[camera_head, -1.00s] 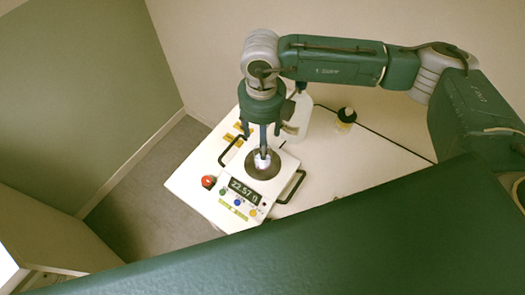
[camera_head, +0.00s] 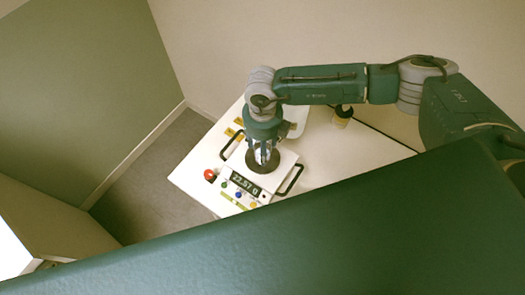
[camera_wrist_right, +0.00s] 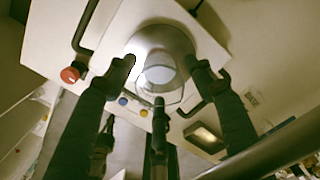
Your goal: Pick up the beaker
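The clear glass beaker (camera_wrist_right: 160,76) stands on the round plate of the white scale (camera_head: 284,172), whose display reads about 22.57. In the head view the beaker is mostly hidden behind my fingers. My right gripper (camera_head: 264,157) comes down over the scale from above. In the right wrist view its three fingers (camera_wrist_right: 161,84) stand spread around the beaker, with small gaps visible at the left and right. The lower finger overlaps the beaker's near edge in that view, and I cannot tell if it touches. My left gripper is not in view.
The scale has dark handles at both sides and a red button (camera_head: 210,175). A whitish bottle (camera_head: 297,119) stands behind my gripper, and a small dark-capped bottle (camera_head: 343,114) stands farther right. The white table (camera_head: 335,165) is clear right of the scale.

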